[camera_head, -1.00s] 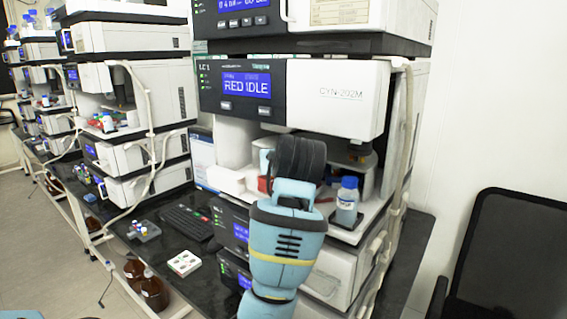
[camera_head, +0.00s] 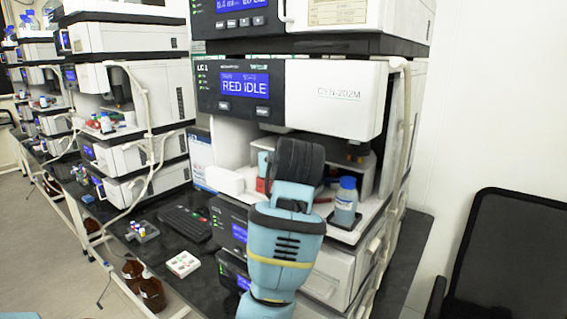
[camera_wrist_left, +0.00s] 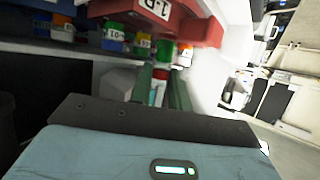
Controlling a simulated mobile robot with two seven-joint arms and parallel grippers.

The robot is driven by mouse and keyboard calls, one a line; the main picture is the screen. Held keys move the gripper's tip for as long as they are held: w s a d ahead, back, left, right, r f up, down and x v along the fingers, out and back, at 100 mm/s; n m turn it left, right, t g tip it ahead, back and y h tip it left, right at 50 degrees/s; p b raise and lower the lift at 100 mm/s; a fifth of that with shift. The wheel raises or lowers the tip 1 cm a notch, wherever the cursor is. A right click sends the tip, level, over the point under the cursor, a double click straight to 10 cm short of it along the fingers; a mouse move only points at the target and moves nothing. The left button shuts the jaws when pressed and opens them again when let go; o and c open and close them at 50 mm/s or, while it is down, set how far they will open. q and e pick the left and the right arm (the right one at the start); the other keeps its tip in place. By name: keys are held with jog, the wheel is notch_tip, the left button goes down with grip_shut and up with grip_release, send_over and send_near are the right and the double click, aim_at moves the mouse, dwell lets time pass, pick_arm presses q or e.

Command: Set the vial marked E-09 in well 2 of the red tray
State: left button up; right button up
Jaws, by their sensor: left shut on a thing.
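My left gripper (camera_wrist_left: 160,92) is shut on a small vial (camera_wrist_left: 160,74) with a pale body, seen between the dark green fingers in the wrist view. The vial's marking cannot be read. The red tray (camera_wrist_left: 198,32) is close to the fingers in that view, with a white label that appears inverted. In the head view my left gripper (camera_head: 298,160) reaches into the open bay of the LC 1 stack, and its wrist hides the fingertips and vial. A bit of the red tray (camera_head: 262,186) shows beside it. My right gripper is not in view.
A blue-capped bottle (camera_head: 346,200) stands on the bay shelf to the right of my wrist. A white block (camera_head: 225,180) is at the left. The instrument housing (camera_head: 335,95) overhangs the bay. In the wrist view several coloured vials (camera_wrist_left: 112,38) sit beside the tray.

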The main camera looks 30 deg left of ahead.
pick_arm(q)
jog(key=shift+f, duration=0.85)
dwell(0.6)
jog(key=o, duration=0.8)
jog(key=shift+o, duration=0.2)
jog(key=v, duration=0.8)
jog(key=shift+f, duration=0.1)
